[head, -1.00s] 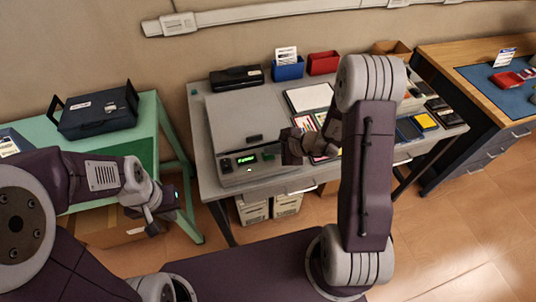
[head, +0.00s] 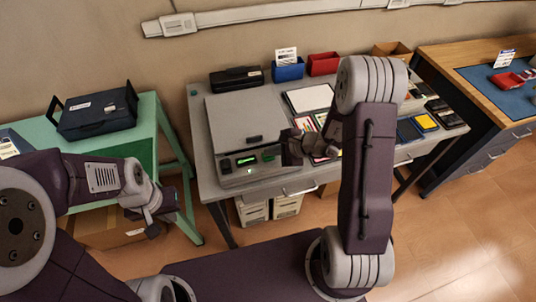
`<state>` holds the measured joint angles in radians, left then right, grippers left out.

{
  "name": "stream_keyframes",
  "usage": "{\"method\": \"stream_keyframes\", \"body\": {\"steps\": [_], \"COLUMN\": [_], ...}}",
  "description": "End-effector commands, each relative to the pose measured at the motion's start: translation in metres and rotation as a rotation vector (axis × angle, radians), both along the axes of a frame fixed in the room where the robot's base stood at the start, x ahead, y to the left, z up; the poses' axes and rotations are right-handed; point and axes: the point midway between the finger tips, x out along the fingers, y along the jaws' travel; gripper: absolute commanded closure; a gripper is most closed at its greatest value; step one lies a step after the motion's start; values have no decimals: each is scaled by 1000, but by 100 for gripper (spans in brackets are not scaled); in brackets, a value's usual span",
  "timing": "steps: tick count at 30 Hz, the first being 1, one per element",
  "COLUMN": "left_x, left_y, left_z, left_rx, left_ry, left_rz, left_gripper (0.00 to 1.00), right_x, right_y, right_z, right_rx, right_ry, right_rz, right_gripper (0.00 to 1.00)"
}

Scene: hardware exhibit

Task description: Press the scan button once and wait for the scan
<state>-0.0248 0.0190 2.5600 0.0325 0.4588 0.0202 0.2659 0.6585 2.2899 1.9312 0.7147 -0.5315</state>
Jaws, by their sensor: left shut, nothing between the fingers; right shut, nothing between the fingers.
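The grey flatbed scanner (head: 232,122) sits at the left of the grey desk with its lid down. Its front panel has a small display (head: 246,161) showing a solid green bar. A green button (head: 268,155) is to the right of the display, and a small light glows below it. My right gripper (head: 291,147) is shut and empty, just right of the panel; I cannot tell whether it touches the scanner. My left gripper (head: 152,229) is shut and empty, low at the left, in front of the green table and away from the scanner.
A blue box (head: 288,70) and a red box (head: 323,63) stand at the desk's back. Papers, colored cards and several dark devices lie to the right, partly behind my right arm. A dark case (head: 98,111) rests on the green table (head: 150,128). A wooden bench (head: 450,58) stands right.

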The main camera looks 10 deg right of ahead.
Motion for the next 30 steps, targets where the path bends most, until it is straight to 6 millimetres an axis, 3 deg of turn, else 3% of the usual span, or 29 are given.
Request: {"method": "stream_keyframes", "body": {"steps": [6, 18, 30], "left_x": [0, 0, 0], "left_y": [0, 0, 0], "left_z": [9, 11, 38], "left_rx": [0, 0, 0], "left_ry": [0, 0, 0], "left_rz": [0, 0, 0], "left_gripper": [100, 100, 100], "right_x": [0, 0, 0], "right_y": [0, 0, 0], "right_z": [15, 18, 57], "right_rx": [-1, -1, -1], "right_ry": [-1, 0, -2], "right_rz": [1, 1, 1], "right_gripper": [100, 100, 100]}}
